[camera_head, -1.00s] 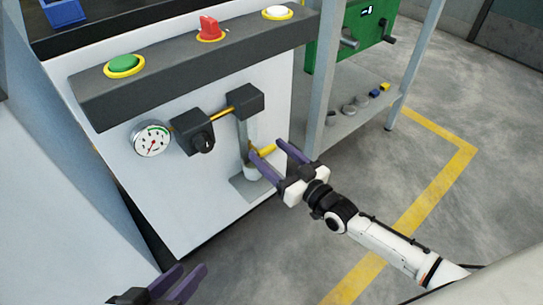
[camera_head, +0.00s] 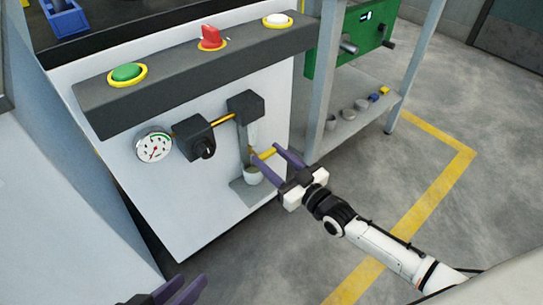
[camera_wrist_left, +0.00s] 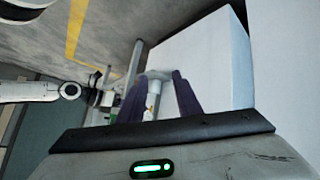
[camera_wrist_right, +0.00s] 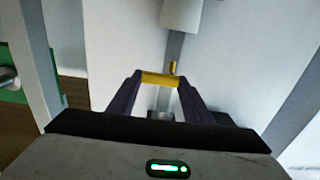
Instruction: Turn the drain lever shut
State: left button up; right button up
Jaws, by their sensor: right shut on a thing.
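The yellow drain lever (camera_head: 266,153) sticks out at the lower end of a grey vertical pipe on the white machine front. My right gripper (camera_head: 264,154) is shut on it, with one purple finger at each end of the yellow bar. In the right wrist view the lever (camera_wrist_right: 160,79) spans the gap between the fingertips. A small pale cup (camera_head: 253,176) sits under the pipe on a grey ledge. My left gripper (camera_head: 186,284) is at the bottom edge of the head view, partly cut off. In the left wrist view its fingers (camera_wrist_left: 156,82) are apart and empty.
A round gauge (camera_head: 155,147) and a black knob block (camera_head: 196,138) are left of the pipe. Above is a dark panel with green (camera_head: 127,73), red (camera_head: 210,38) and white (camera_head: 277,20) controls. A grey frame post (camera_head: 318,105) stands close right of the lever.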

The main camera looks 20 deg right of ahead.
jog(key=o, duration=1)
pick_arm(q)
jog(key=shift+w+r, duration=0.1)
jog(key=shift+r, duration=0.1)
pick_arm(e)
jog(key=shift+o, duration=0.3)
pick_arm(q)
jog(key=shift+r, duration=0.1)
pick_arm(e)
jog(key=shift+s, duration=0.1)
jog(key=shift+s+d, duration=0.15)
jog(key=shift+s, duration=0.1)
pick_arm(q)
jog(key=a+f+p, duration=0.1)
jog(key=a+f+y+p, duration=0.1)
jog(key=p, duration=0.1)
jog(key=shift+s+g, duration=0.3)
jog(key=shift+s, duration=0.1)
pick_arm(e)
jog(key=v, duration=0.9)
jog(key=shift+s, duration=0.25)
pick_arm(q)
jog(key=shift+r, duration=0.1)
pick_arm(e)
jog(key=shift+d, duration=0.1)
